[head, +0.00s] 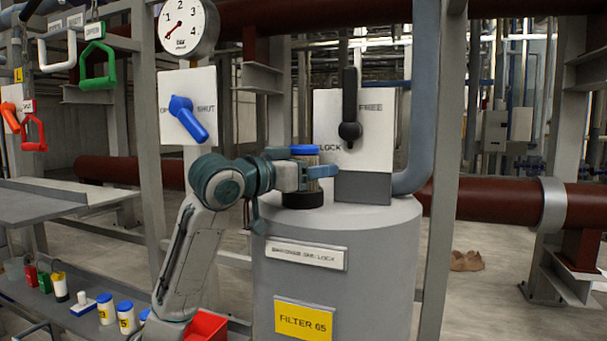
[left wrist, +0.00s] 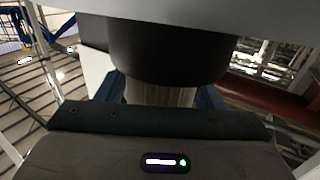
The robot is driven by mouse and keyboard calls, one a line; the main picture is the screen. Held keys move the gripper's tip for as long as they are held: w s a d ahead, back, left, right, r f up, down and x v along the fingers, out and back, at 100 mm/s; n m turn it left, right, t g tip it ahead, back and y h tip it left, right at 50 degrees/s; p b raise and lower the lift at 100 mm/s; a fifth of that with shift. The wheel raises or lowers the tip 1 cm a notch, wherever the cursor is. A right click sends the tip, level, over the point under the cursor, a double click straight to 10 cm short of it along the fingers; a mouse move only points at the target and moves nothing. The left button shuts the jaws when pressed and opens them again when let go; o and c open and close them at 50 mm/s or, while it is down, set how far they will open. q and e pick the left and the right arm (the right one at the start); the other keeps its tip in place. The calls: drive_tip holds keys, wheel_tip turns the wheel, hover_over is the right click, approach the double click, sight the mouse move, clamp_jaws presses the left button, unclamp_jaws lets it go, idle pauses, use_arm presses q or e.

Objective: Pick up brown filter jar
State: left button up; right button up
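A jar with a blue lid (head: 304,150) and a grey-brown, ribbed body stands upright in a black collar (head: 303,200) on top of the grey FILTER 05 drum (head: 335,255). My left gripper (head: 312,174) is level with the jar's body, its fingers on either side. In the left wrist view the ribbed body (left wrist: 160,93) sits between the fingers, which appear to touch it, and the black collar (left wrist: 155,50) is close by. Much of the body is hidden by the gripper in the head view. My right gripper is not in view.
A LOCK/FREE lever (head: 350,120) stands behind the jar, and a blue OPEN/SHUT valve handle (head: 188,119) is to its left. Several white jars with blue lids (head: 125,318) stand on the low shelf at lower left, near a red bin (head: 207,325). Grey posts flank the drum.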

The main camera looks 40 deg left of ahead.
use_arm(q)
drive_tip(key=c, duration=0.7)
drive_tip(key=shift+r, duration=0.1)
